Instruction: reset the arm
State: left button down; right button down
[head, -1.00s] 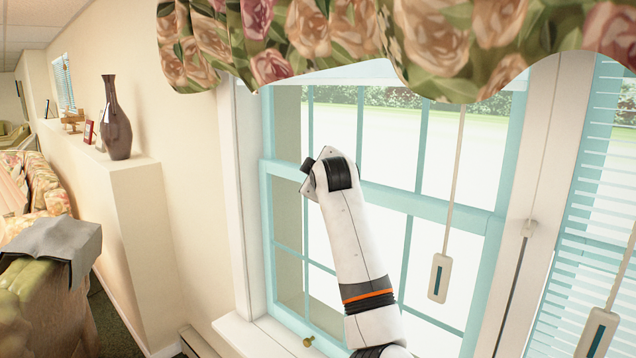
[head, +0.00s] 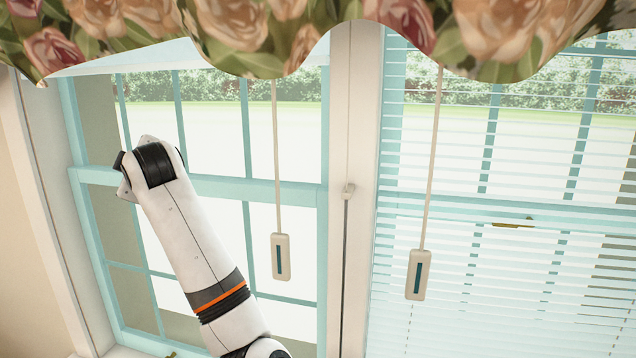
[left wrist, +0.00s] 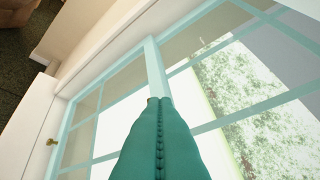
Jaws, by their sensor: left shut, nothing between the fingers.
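A white arm of mine with a black joint and an orange band (head: 218,295) rises from the bottom of the head view, in front of the left window (head: 190,188). No gripper fingers show in that view. In the left wrist view, my left gripper (left wrist: 160,100) shows as two teal fingers pressed together along a dark toothed seam. They are shut with nothing between them and point toward the window frame (left wrist: 155,65). Whether they touch the window cannot be told. My right gripper is not in view.
A floral valance (head: 240,35) hangs across the top. Two cord pulls, left (head: 281,257) and right (head: 418,275), hang before the windows. Slatted blinds (head: 500,270) cover the right window. A pale wall (head: 25,240) stands at the left.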

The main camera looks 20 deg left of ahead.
pick_arm(q)
jog(key=s+d+f+m+h, duration=0.2)
jog(key=d+f+m, duration=0.3)
jog(key=f, duration=0.6)
jog(key=s+d+f+m+h, duration=0.25)
jog(key=d+f+m, duration=0.2)
jog(key=f, duration=0.65)
jog(key=s+d+f+m+h, duration=0.1)
jog(key=s+d+f+m, duration=0.3)
jog(key=f, duration=0.7)
jog(key=s+d+f+m+g+h, duration=0.3)
jog(key=s+d+f+m, duration=0.2)
jog(key=s+d+f, duration=0.5)
jog(key=s+d+f+m+g+h, duration=0.35)
jog(key=s+d+f+m, duration=0.3)
jog(key=s, duration=0.65)
jog(key=s+f+x, duration=0.1)
jog(key=s+x, duration=0.2)
jog(key=x, duration=0.9)
jog(key=s+x, duration=0.2)
jog(key=x, duration=0.9)
jog(key=s+a+f+g, duration=0.1)
jog(key=s+a+f, duration=0.1)
jog(key=s+f, duration=1.5)
jog(key=shift+s+a+f, duration=0.15)
jog(key=shift+s+f, duration=0.05)
jog(key=shift+s, duration=0.1)
